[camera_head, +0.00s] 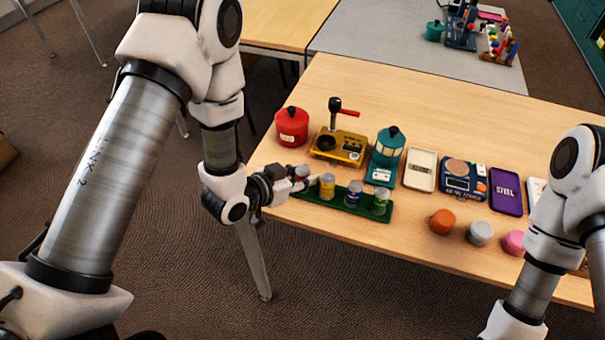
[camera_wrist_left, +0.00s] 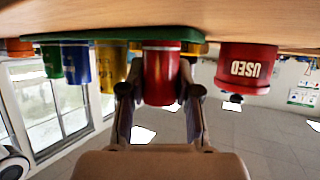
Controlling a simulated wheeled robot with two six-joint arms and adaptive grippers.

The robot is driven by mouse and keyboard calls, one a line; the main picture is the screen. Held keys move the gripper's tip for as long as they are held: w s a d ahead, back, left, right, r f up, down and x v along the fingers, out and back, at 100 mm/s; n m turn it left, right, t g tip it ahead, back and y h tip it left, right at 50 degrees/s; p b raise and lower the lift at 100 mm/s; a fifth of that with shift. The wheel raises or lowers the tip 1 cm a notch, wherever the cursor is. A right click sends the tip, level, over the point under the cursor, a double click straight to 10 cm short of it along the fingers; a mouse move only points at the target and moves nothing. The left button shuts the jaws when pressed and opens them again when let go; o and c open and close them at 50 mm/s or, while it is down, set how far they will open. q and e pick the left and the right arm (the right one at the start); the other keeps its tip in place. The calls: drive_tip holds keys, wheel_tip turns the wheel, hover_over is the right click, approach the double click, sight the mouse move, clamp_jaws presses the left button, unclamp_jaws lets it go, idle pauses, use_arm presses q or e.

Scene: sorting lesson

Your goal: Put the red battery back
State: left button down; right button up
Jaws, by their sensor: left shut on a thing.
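The red battery (camera_wrist_left: 162,76) is between the fingers of my left gripper (camera_wrist_left: 160,98) in the left wrist view, where the scene is upside down. In the head view my left gripper (camera_head: 298,184) is at the left end of the green tray (camera_head: 340,206), and the battery is mostly hidden by it. The battery looks upright; I cannot tell whether it rests in the tray. A yellow battery (camera_head: 327,186), a blue battery (camera_head: 353,193) and a green battery (camera_head: 380,200) stand in a row in the tray. My right gripper is out of view.
Behind the tray stand a red USED pot (camera_head: 292,127), a yellow device with a lever (camera_head: 340,145) and a teal lantern (camera_head: 386,156). A white tray (camera_head: 420,170), blue scale (camera_head: 464,178) and purple case (camera_head: 506,191) lie rightward. An orange lump (camera_head: 442,221) lies right of the tray.

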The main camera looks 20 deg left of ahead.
use_arm(q)
drive_tip(key=shift+s+f, duration=0.1)
drive_tip(key=shift+f, duration=0.05)
drive_tip(key=c, duration=1.1)
unclamp_jaws()
